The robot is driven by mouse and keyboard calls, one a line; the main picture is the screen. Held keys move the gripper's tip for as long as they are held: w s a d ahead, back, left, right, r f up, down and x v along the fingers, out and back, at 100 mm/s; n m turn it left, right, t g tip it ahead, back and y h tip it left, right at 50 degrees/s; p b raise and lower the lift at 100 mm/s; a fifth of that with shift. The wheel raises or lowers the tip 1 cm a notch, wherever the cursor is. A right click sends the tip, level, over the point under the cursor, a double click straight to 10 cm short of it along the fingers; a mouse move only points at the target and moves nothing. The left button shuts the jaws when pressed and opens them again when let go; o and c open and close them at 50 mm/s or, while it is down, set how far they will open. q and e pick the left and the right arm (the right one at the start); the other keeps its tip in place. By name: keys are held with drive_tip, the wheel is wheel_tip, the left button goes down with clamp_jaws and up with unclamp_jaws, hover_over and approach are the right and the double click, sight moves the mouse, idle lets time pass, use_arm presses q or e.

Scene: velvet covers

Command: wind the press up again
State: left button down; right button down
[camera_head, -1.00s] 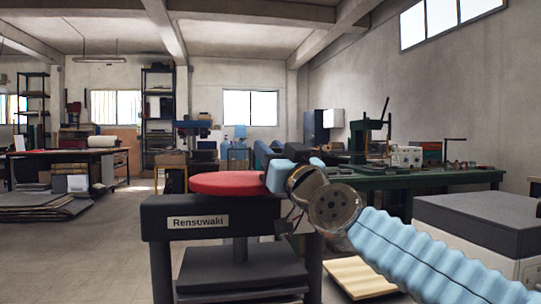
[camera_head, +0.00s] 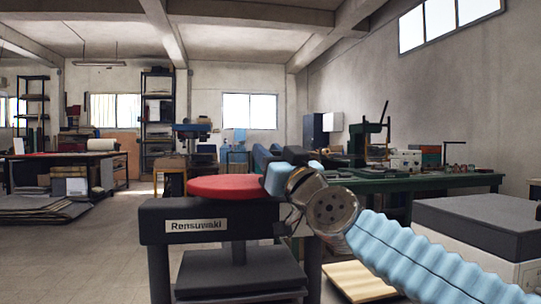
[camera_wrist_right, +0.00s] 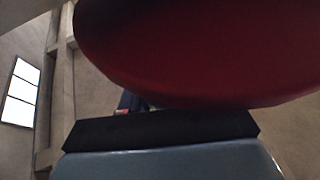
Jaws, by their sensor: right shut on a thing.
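The press (camera_head: 155,222) stands in front of me, a black frame with a "Rensuwaki" label. Its red round wheel (camera_head: 232,187) lies flat on top. Below the crossbar is a dark platen (camera_head: 240,268) on a central screw, with a gap between platen and crossbar. My right gripper (camera_head: 276,180) is at the right rim of the wheel and shut on it; its fingertips are partly hidden. In the right wrist view the dark red wheel (camera_wrist_right: 190,50) fills the top, just over a dark finger pad (camera_wrist_right: 160,130). My left gripper is not in view.
A green workbench (camera_head: 440,181) with tools stands behind to the right. A grey-topped box (camera_head: 480,225) is at the right, and a pale wooden board (camera_head: 358,280) lies low between it and the press. The floor at left is open.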

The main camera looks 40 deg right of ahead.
drive_tip(key=shift+r, duration=0.1)
drive_tip(key=c, duration=0.9)
unclamp_jaws()
drive_tip(key=shift+c, duration=0.2)
drive_tip(key=b+v, duration=0.2)
drive_tip(key=v, duration=1.2)
